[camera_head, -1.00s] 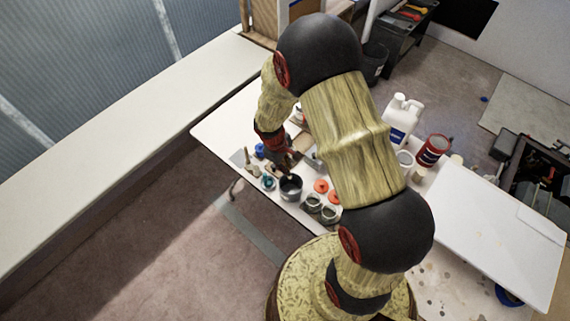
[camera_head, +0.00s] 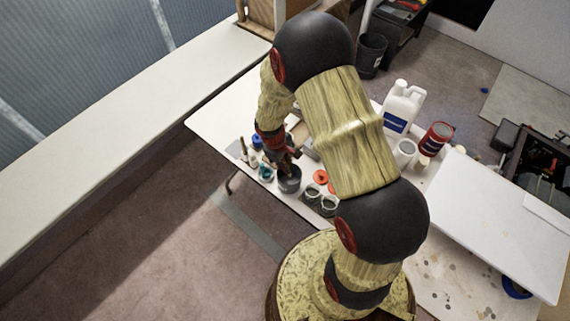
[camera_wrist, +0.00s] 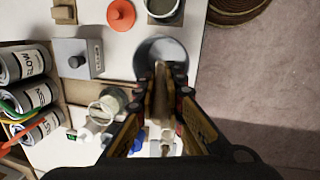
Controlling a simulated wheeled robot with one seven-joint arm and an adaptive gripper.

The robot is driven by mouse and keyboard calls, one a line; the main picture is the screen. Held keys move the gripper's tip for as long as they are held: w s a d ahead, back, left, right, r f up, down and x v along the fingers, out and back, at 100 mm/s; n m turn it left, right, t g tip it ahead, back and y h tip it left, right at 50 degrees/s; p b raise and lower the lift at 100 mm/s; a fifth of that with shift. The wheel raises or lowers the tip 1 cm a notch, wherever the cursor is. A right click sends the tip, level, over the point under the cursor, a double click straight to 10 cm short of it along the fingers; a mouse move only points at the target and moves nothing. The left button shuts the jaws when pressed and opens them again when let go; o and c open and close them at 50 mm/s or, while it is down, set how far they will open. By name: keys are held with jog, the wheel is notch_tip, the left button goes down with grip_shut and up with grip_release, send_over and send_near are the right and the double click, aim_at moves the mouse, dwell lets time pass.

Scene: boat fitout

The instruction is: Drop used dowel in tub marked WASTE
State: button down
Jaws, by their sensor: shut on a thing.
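In the head view, my gripper (camera_head: 286,157) is just above the same grey tub (camera_head: 289,184) on the white table. No WASTE marking is readable on this tub from either view. The dowel is too small to make out clearly in the head view.
A white jug (camera_head: 402,108) and a red can (camera_head: 436,138) stand farther right. In the wrist view, a grey labelled box (camera_wrist: 72,58) and several cans (camera_wrist: 22,64) lie to the left.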

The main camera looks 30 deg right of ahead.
jog(key=shift+d+f, duration=0.1)
jog(key=shift+f, duration=0.3)
jog(key=c, duration=1.8)
grip_release()
jog(key=shift+r, duration=0.1)
notch_tip(320, 180, up, 12)
jog(key=a, duration=0.2)
jog(key=shift+w+a+f, duration=0.15)
jog(key=shift+a+f, duration=0.05)
